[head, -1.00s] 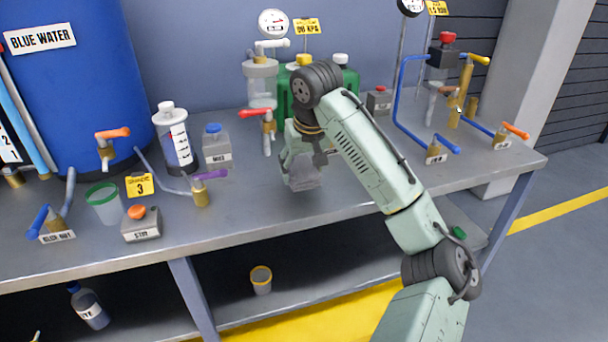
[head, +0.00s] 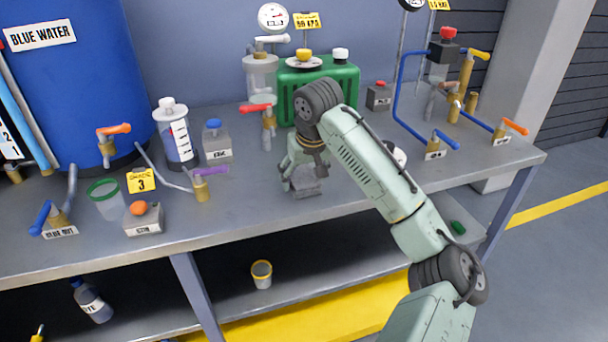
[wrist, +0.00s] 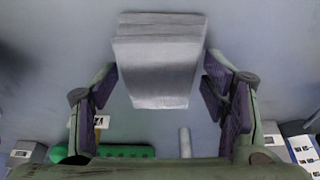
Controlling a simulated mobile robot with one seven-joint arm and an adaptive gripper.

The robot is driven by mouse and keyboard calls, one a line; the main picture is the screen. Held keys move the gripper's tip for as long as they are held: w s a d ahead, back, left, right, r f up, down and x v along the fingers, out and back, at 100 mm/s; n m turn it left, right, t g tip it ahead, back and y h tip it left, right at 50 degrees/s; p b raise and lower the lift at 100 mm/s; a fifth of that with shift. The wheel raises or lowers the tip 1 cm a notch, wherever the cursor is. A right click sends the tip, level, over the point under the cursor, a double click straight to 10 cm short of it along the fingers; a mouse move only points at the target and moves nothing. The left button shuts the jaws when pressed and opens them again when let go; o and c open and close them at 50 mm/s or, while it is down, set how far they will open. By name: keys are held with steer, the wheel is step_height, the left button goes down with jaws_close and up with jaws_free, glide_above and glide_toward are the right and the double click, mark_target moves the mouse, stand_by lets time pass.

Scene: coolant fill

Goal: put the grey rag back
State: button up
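The grey rag (head: 306,187) is a small folded block at the middle of the bench (head: 250,215), on its top as far as I can tell. In the wrist view the rag (wrist: 160,65) lies between and beyond my fingertips, with both its side edges in sight. My gripper (head: 301,172) points down over the rag, one finger on each side. In the wrist view my gripper (wrist: 160,70) has its fingers spread wide, close to the rag's edges. I see no clear squeeze on the cloth. The rag's far side is partly hidden by the gripper.
Behind my gripper stands a green jug (head: 345,78). A red-handled valve (head: 266,125) is to the left, with a purple-handled valve (head: 202,188) and a grey button box (head: 143,222) farther left. Blue pipework (head: 397,100) stands right. The bench front is clear.

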steer(key=shift+o, duration=0.6)
steer(key=shift+r, duration=0.1)
steer(key=shift+r, duration=0.25)
steer(key=b+v, duration=0.1)
steer(key=v, duration=1)
steer(key=shift+s+r, duration=0.2)
steer(key=shift+r, duration=0.1)
steer(key=shift+d, duration=0.1)
